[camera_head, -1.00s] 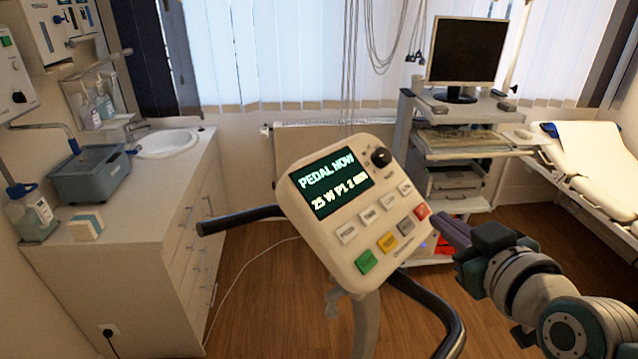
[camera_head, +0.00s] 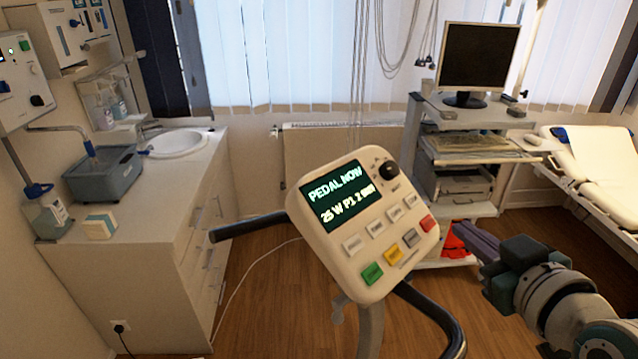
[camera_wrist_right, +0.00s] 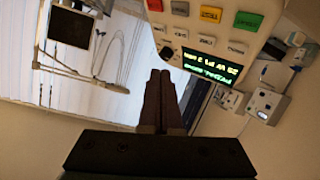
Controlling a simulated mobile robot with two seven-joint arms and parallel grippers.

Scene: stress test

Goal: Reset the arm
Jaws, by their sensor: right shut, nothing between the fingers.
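My right gripper (camera_head: 474,240) is shut and empty, right of the ergometer console (camera_head: 338,279) in the head view. A gap lies between its fingertips and the red button (camera_head: 428,223) in that view. The console is cream, tilted, with a lit screen (camera_head: 338,194) reading "PEDAL NOW" and "25 W P1 2 min", a black knob and several coloured buttons. In the right wrist view the closed fingers (camera_wrist_right: 160,80) point toward the upside-down console (camera_wrist_right: 225,45). My left gripper is not in view.
Dark handlebars (camera_head: 247,229) stick out on both sides of the console. A cart (camera_head: 470,209) with a monitor (camera_head: 478,57) stands behind, and a couch (camera_head: 598,165) is at the right. A sink counter (camera_head: 130,220) is at the left.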

